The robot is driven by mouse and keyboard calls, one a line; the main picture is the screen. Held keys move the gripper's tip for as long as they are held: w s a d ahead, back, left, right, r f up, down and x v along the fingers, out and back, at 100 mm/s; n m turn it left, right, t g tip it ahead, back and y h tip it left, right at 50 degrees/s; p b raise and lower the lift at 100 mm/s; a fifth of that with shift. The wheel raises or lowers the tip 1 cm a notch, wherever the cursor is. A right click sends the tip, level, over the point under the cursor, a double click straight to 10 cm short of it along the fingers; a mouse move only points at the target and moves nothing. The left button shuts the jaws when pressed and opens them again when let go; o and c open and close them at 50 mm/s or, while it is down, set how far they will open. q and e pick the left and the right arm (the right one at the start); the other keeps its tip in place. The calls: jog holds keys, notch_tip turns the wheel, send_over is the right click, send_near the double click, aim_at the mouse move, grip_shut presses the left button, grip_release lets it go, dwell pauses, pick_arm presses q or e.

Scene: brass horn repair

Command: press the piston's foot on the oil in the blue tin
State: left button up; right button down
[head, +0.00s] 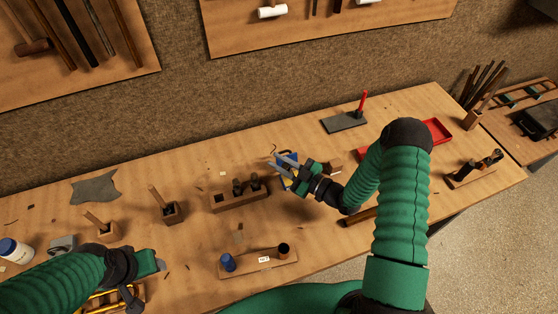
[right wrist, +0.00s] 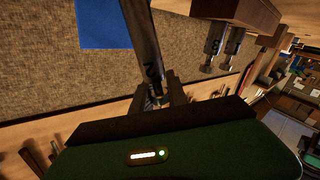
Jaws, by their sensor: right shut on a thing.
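My right gripper (head: 286,160) is shut on a piston; the right wrist view shows this dark metal piston (right wrist: 143,48) between the fingers (right wrist: 158,98), running upward out of the picture. Its far end is out of that view.
A wooden block (head: 240,201) with other pistons stands left of the right gripper. A board (head: 258,264) with a blue cylinder (head: 228,262) is in front. A grey slab (head: 344,122) and a red tray (head: 438,130) are farther back. Small tool blocks stand at left.

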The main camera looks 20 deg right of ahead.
jog(key=shift+d, duration=0.2)
pick_arm(q)
jog(key=shift+d, duration=0.2)
pick_arm(e)
jog(key=shift+f, duration=0.1)
dwell(0.3)
pick_arm(q)
jog(key=shift+d+f+b, duration=0.2)
jog(key=shift+d+b, duration=0.05)
jog(key=shift+b, duration=0.05)
pick_arm(e)
jog(key=shift+d+f, duration=0.25)
jog(key=shift+f, duration=0.05)
pick_arm(q)
jog(key=shift+a+f, duration=0.15)
pick_arm(e)
jog(key=shift+a+f, duration=0.1)
jog(key=shift+a, duration=0.05)
pick_arm(q)
jog(key=shift+f, duration=0.1)
pick_arm(e)
jog(key=shift+f, duration=0.1)
dwell(0.6)
